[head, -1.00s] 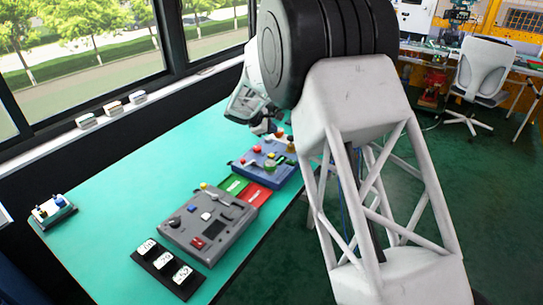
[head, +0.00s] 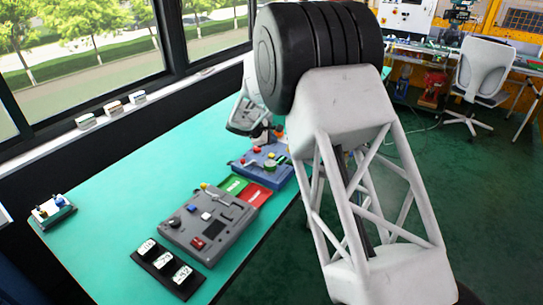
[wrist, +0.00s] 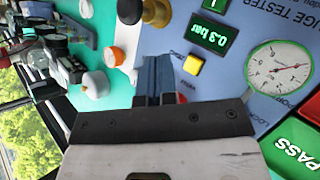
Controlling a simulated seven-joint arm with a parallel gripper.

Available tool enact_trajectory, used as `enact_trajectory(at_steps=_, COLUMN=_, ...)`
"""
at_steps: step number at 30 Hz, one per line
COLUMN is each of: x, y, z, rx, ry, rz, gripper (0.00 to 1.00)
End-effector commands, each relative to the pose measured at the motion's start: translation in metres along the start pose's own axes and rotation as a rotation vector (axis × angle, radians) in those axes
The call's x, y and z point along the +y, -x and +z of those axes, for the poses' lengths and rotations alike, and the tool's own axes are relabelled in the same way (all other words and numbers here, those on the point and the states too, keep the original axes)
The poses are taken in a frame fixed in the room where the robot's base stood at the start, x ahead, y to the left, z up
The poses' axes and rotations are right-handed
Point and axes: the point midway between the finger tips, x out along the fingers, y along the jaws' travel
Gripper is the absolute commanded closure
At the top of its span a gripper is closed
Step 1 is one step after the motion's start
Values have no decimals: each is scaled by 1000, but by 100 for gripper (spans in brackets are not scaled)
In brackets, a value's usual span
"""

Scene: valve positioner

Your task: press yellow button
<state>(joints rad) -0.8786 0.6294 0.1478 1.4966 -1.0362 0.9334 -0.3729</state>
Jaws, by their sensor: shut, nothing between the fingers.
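The yellow button (wrist: 193,64) is a small square on the blue gauge tester panel (wrist: 225,82), just below a green display reading 0.3 bar (wrist: 209,36) in the wrist view. My gripper (wrist: 156,62) is shut and empty, its fingers pointing over the panel's edge just left of the button. The fingers look apart from the button in this view; their height above the panel is unclear. A red part (wrist: 182,98) shows partly behind the fingers. In the head view my gripper (head: 266,133) is over the far end of the blue panel (head: 277,176), largely hidden by my arm.
A round white gauge (wrist: 279,68) and a green PASS plate (wrist: 297,146) lie right of the button in the wrist view. An orange-rimmed knob (wrist: 114,56) and a brass fitting (wrist: 157,12) are nearby. A grey control box (head: 208,222) stands nearer on the green table (head: 120,215).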

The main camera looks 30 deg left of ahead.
Motion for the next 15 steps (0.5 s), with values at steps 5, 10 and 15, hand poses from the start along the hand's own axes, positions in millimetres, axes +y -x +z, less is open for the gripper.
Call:
enact_trajectory(at_steps=5, x=-9, y=-12, z=-9, rx=0, ry=1, rz=-1, gripper=100)
enact_trajectory(at_steps=10, x=-15, y=-21, z=-16, rx=0, ry=-1, rz=0, gripper=100)
enact_trajectory(at_steps=15, x=-19, y=-26, z=-19, rx=0, ry=0, rz=1, gripper=100)
